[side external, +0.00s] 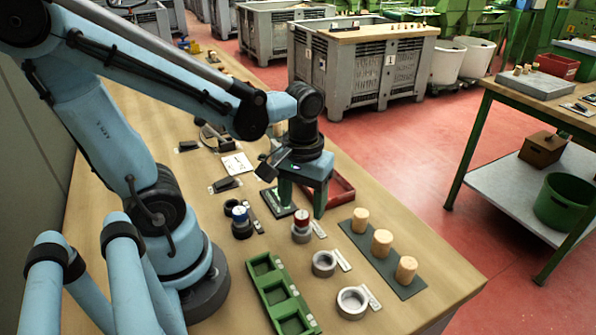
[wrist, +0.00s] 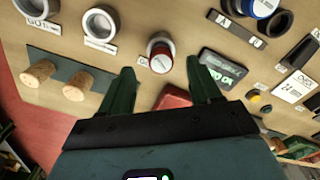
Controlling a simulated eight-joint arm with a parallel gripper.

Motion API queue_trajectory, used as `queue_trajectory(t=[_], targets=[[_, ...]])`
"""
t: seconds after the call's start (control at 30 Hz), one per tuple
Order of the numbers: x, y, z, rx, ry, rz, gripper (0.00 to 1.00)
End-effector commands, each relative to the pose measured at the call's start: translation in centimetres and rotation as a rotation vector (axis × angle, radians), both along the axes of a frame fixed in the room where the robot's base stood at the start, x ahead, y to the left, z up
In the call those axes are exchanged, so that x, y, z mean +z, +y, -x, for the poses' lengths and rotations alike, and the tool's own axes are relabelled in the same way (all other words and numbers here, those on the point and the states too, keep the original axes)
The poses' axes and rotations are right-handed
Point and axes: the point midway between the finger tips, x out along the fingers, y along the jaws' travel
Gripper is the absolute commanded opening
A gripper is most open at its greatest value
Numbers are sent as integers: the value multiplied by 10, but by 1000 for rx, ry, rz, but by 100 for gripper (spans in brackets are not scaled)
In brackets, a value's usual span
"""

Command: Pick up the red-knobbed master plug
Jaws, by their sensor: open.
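The red-knobbed plug (side external: 301,217) stands upright on the table with a grey metal collar around its lower part. It also shows in the wrist view (wrist: 161,61). My gripper (side external: 302,211) points down close over it, with its two green fingers apart and nothing held. In the wrist view, my gripper (wrist: 160,67) has one fingertip on each side of the knob in the picture. I cannot tell whether the fingers touch it. A blue-knobbed plug (side external: 239,214) stands to the left on a dark base.
Three corks (side external: 381,243) stand on a dark strip (side external: 413,287) to the right. Grey rings (side external: 324,263) and a green compartment tray (side external: 262,267) are in front. A red tray (side external: 342,188) lies behind my gripper. A dark display (wrist: 222,70) lies beside one finger.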

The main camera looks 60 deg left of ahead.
Motion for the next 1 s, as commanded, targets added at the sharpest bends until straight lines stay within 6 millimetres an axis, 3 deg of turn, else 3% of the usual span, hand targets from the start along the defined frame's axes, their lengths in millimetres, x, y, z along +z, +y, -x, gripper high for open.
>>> queue_trajectory(t=[0.3,0.63,1.0], targets=[[-25,1,0,0,-1,-2,63],[-28,1,1,0,-1,-3,63],[-28,1,1,0,-1,-3,8]])
